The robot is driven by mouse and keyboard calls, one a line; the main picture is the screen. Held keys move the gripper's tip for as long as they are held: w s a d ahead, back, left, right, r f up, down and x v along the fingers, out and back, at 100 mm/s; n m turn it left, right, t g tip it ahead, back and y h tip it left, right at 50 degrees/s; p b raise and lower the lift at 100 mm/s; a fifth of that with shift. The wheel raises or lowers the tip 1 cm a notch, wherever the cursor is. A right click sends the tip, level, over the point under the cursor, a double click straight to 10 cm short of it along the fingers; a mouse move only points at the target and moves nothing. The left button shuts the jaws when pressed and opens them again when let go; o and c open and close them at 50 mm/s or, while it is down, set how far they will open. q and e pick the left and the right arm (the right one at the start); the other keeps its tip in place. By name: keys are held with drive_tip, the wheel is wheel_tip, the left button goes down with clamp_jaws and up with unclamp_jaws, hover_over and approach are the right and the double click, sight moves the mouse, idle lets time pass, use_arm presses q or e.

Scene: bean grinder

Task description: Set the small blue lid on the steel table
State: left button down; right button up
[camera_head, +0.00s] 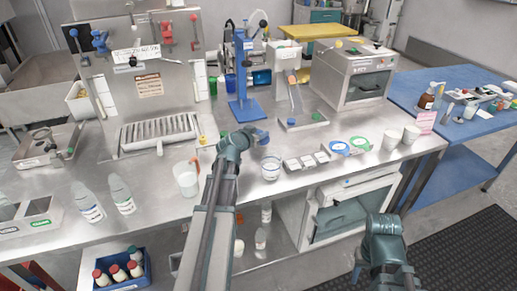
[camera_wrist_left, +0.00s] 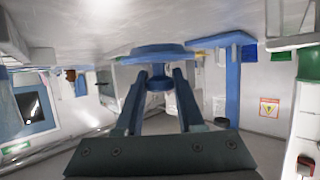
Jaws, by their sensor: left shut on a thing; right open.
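The small blue lid (camera_head: 262,136) is at the tip of my left gripper (camera_head: 250,137), above the steel table (camera_head: 235,200). In the left wrist view the lid (camera_wrist_left: 158,49) is a flat blue disc with a knob, and the two fingers of my left gripper (camera_wrist_left: 158,80) are shut on the knob. The steel surface shows close to the disc there; whether they touch I cannot tell. My right gripper (camera_head: 384,224) is open and empty, in front of the table's front edge.
A clear jar (camera_head: 270,168) stands just right of my left gripper, with a clear pitcher (camera_head: 186,179) to its left. A blue stand (camera_head: 240,108) rises behind the lid. Two white cups (camera_head: 401,138) stand right.

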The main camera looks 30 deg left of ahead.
use_arm(q)
drive_tip(key=shift+f, duration=0.15)
wheel_tip(320, 180, down, 4)
drive_tip(key=b, duration=0.3)
drive_tip(key=shift+b, duration=0.35)
drive_tip(key=shift+r, duration=0.2)
drive_tip(key=shift+f, duration=0.15)
drive_tip(key=c, duration=0.5)
unclamp_jaws()
